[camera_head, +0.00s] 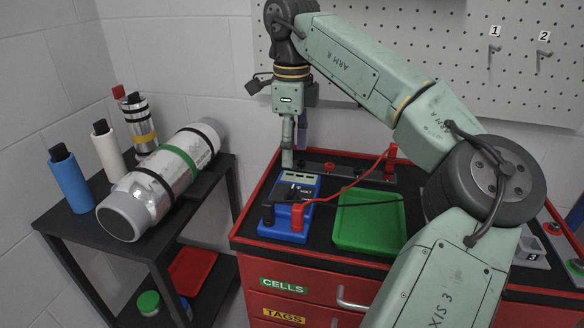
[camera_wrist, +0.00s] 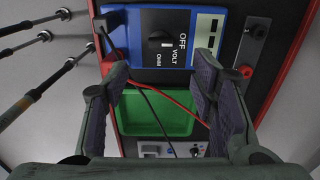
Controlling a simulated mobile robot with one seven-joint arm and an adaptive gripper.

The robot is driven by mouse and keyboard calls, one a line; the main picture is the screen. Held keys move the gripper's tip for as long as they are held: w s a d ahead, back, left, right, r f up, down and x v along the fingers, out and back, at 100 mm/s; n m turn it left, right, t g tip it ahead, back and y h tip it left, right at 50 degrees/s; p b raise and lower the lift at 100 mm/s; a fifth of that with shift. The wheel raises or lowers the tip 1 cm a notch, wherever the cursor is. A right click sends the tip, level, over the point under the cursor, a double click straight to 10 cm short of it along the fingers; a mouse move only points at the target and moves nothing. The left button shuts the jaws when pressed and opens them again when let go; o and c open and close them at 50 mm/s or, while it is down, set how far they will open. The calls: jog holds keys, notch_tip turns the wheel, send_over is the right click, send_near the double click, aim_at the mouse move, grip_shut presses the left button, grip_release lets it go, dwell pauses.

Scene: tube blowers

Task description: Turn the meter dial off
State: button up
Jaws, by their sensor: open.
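The blue meter (camera_head: 285,222) sits on the black top of the red cabinet, its face tilted up. Its black dial knob (camera_wrist: 159,40) shows in the wrist view beside the words OFF, VOLT and OHM. A small white mark on the knob seems to face VOLT, but it is too small to be sure. My gripper (camera_head: 295,155) points down above the back edge of the meter, apart from it. In the wrist view my gripper (camera_wrist: 155,65) is open and empty, its fingers wide apart on either side of the meter's face.
A red lead (camera_head: 345,188) and a black lead (camera_head: 365,203) run right from the meter. A green tray (camera_head: 368,238) lies right of it. A black strip with terminals (camera_head: 330,168) stands behind. A side table at left holds a large cylinder (camera_head: 165,175) and several bottles.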

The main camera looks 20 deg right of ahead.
notch_tip(320, 180, up, 3)
jog(key=shift+f, duration=0.2)
